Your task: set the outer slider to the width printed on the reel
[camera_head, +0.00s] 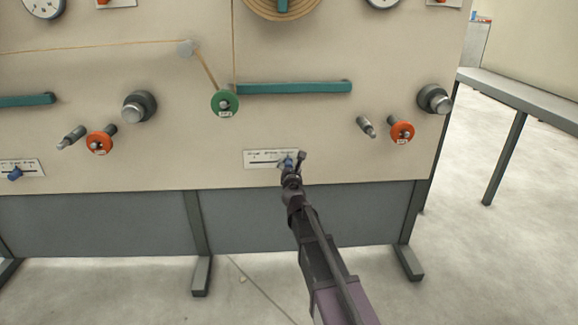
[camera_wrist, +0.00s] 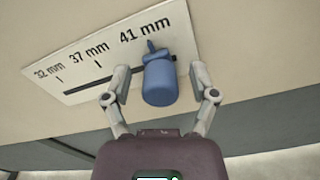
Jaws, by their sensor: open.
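The slider's blue knob (camera_wrist: 160,85) stands out from a white scale plate (camera_wrist: 78,62) marked 32 mm, 37 mm and 41 mm. The knob sits at the right end of the slot, its pointer just below the 41 mm print. My gripper (camera_wrist: 160,82) is open, with one finger on each side of the knob; contact cannot be told. In the head view, my gripper (camera_head: 293,162) covers part of the knob on the right-hand scale plate (camera_head: 262,157). The green reel (camera_head: 219,95) and the right orange reel (camera_head: 408,131) carry white labels too small to read.
A second scale plate (camera_head: 31,167) with a blue knob (camera_head: 15,174) is at the far left, below another orange reel (camera_head: 99,142). Teal bars (camera_head: 300,87) and grey knobs (camera_head: 434,99) stick out of the panel above. Open floor lies at the right, before a grey bench.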

